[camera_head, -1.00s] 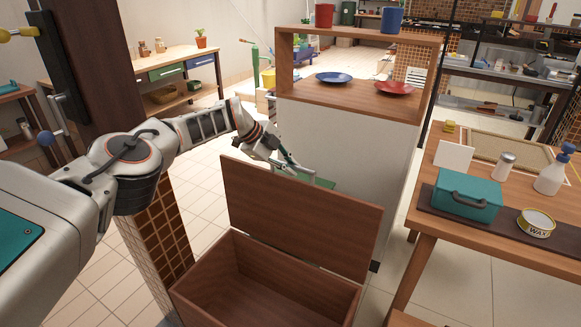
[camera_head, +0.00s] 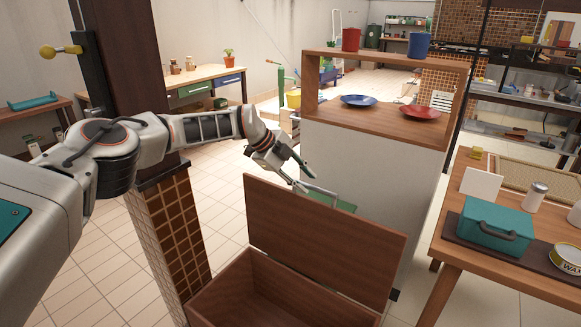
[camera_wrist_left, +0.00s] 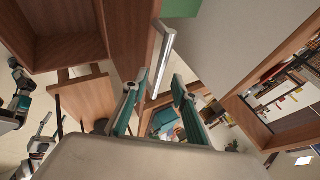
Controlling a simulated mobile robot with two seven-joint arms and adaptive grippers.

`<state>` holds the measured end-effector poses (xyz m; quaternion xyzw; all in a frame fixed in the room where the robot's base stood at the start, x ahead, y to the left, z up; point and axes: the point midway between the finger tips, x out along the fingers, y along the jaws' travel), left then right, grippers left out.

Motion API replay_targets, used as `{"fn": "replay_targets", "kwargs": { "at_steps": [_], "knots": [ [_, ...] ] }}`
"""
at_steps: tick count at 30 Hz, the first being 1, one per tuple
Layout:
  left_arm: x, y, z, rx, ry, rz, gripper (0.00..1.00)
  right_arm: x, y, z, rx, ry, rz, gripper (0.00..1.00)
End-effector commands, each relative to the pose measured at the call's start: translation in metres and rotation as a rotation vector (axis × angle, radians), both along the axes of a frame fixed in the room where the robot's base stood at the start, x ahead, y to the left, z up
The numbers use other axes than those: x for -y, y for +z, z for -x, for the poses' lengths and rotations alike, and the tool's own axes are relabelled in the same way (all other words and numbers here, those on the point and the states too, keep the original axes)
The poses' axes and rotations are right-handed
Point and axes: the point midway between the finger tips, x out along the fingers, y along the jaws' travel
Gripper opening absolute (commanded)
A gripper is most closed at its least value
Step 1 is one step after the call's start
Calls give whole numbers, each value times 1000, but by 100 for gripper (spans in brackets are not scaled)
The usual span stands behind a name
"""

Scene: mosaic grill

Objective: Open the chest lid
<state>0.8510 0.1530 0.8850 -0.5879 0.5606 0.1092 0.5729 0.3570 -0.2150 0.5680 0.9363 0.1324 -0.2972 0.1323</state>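The wooden chest (camera_head: 225,296) stands open at the bottom middle of the head view, its inside visible. Its lid (camera_head: 322,243) stands raised, near upright, at the back of the box. In the left wrist view the lid (camera_wrist_left: 130,38) carries a silver bar handle (camera_wrist_left: 163,55). My left gripper (camera_head: 303,170) is behind and just above the lid's top edge. In the left wrist view its two teal fingers (camera_wrist_left: 157,102) are apart with nothing held between them; the handle appears beyond them.
A white-sided counter (camera_head: 365,175) with a red plate (camera_head: 420,112) and a blue plate (camera_head: 358,101) stands close behind the lid. A table with a teal toolbox (camera_head: 494,226) is at right. A tiled pillar (camera_head: 172,235) stands left of the chest.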

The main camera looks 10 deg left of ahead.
Motion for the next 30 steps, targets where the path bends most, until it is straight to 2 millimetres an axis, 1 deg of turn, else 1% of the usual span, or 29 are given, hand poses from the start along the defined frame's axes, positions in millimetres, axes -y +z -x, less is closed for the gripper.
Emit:
{"fn": "replay_targets", "kwargs": {
  "at_steps": [3,6,9,12,16,30],
  "knots": [
    [-12,19,8,2,0,1,28,0,0,0,0,0,0,40],
    [-21,32,14,2,-2,1,28,0,0,0,0,0,0,40],
    [-28,42,19,1,-1,1,28,0,0,0,0,0,0,40],
    [-32,48,23,-1,-2,1,28,0,0,0,0,0,0,40],
    [-35,53,25,-1,-2,1,28,0,0,0,-1,0,0,40],
    [-35,53,25,-1,-2,1,28,1,0,0,-1,-1,2,40]
  ]
}}
